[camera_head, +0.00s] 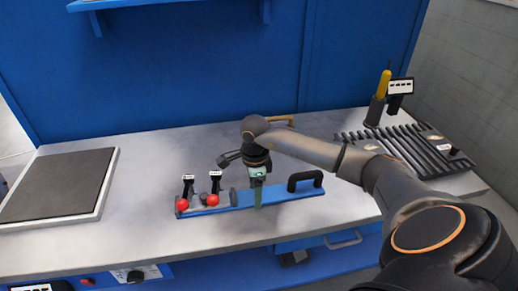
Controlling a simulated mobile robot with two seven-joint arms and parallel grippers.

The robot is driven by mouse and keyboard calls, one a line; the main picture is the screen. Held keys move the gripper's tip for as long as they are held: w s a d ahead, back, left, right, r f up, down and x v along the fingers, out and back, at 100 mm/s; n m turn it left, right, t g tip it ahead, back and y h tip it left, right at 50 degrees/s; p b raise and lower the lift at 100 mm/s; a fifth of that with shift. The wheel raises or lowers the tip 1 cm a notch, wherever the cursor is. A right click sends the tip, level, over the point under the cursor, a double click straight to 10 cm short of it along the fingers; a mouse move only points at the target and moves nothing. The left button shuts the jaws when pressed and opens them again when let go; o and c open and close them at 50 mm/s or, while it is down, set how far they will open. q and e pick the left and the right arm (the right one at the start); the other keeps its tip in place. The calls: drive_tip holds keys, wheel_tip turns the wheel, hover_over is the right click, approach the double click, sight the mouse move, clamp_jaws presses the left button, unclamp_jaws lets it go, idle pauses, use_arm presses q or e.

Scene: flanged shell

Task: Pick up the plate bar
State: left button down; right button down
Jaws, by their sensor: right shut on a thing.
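The plate bar (280,194), which I take to be the long blue bar, lies on the grey bench top. It has a black arched handle (305,179) at its right end. Two toggle clamps with red tips (182,205) and a small grey round part (234,197) sit at its left end. My right gripper (258,204) points down at the bar's middle, with a green finger across its front edge. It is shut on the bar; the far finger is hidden. The bar appears to rest on the bench. My left gripper is not in view.
A dark square mat in a pale frame (104,189) lies at the left. A slatted dark rack (408,148) and a holder with a yellow-handled tool (376,110) stand at the right. A blue wall panel (180,70) closes the back. The bench between mat and bar is clear.

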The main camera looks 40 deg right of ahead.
drive_tip(key=shift+w+r, duration=0.15)
drive_tip(key=shift+r, duration=0.1)
